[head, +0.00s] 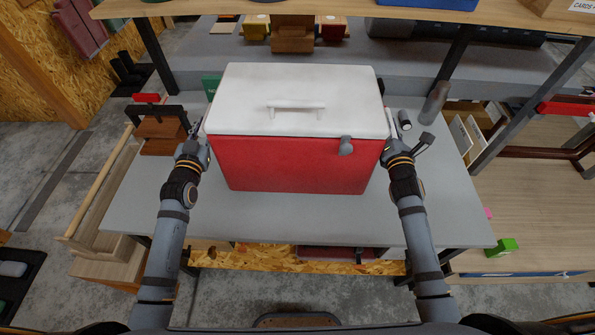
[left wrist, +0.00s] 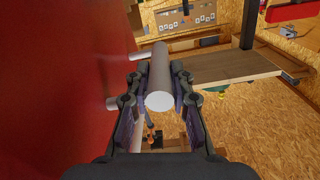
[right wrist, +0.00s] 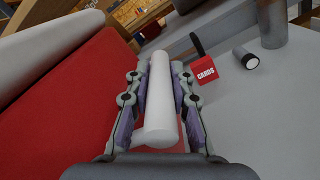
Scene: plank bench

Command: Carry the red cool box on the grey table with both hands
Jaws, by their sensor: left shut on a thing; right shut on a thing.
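The red cool box (head: 290,165) with a white lid (head: 290,85) is in the middle of the head view, over the grey table (head: 440,225). I cannot tell whether its base touches the table. My left gripper (head: 196,146) is at its left side; in the left wrist view its fingers (left wrist: 160,90) are shut on a pale bar handle (left wrist: 159,75). My right gripper (head: 397,150) is at its right side; in the right wrist view its fingers (right wrist: 163,100) are shut on the white bar handle (right wrist: 160,103). The lid is closed, and the box looks level.
A grey cylinder (head: 435,102) and a torch (head: 404,121) stand or lie on the table right of the box. A brown vise-like item (head: 160,133) is at left. The table's front strip is clear.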

